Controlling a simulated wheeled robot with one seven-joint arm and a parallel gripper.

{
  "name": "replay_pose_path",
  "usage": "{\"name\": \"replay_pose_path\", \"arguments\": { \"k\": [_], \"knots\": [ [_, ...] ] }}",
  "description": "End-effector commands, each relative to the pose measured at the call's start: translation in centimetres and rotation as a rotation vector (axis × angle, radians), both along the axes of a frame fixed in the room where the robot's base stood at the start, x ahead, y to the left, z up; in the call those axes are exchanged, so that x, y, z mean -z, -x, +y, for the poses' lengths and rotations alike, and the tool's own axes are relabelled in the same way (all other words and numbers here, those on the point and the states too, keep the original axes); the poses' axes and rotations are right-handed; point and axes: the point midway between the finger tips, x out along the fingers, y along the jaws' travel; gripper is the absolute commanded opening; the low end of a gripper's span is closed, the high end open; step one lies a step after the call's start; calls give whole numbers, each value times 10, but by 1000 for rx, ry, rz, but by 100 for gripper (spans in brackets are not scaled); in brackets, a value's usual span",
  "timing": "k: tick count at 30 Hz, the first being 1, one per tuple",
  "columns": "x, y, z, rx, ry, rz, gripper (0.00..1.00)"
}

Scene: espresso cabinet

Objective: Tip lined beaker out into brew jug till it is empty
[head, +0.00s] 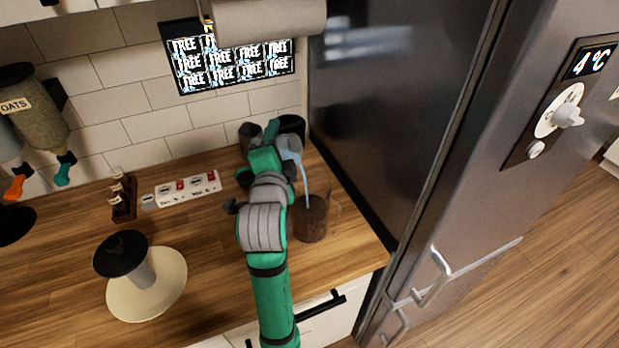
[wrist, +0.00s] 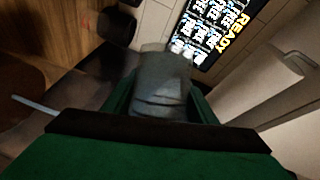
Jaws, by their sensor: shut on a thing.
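The lined beaker (head: 289,146) is clear with line markings and is tipped to the right, partly hidden behind my arm in the head view. It also shows in the wrist view (wrist: 163,80), between my fingers. My gripper (wrist: 160,105) is shut on it. A pale blue stream runs down from its lip into the brew jug (head: 313,219). The jug is a dark, see-through vessel standing upright on the counter near its right end. How much liquid is left in the beaker cannot be seen.
The tall fridge (head: 400,110) stands close on the right. A power strip (head: 182,190), a small wooden rack (head: 123,198) and a black-topped object on a cream disc (head: 175,290) are to the left. Dark containers (head: 250,134) stand behind my gripper.

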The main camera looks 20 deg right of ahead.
Motion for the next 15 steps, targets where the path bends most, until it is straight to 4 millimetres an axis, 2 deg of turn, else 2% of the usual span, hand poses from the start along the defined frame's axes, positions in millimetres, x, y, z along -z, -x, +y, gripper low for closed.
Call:
{"name": "replay_pose_path", "arguments": {
  "k": [15],
  "knots": [
    [-3, 4, -6, 2, -41, -39, 30]
  ]
}}
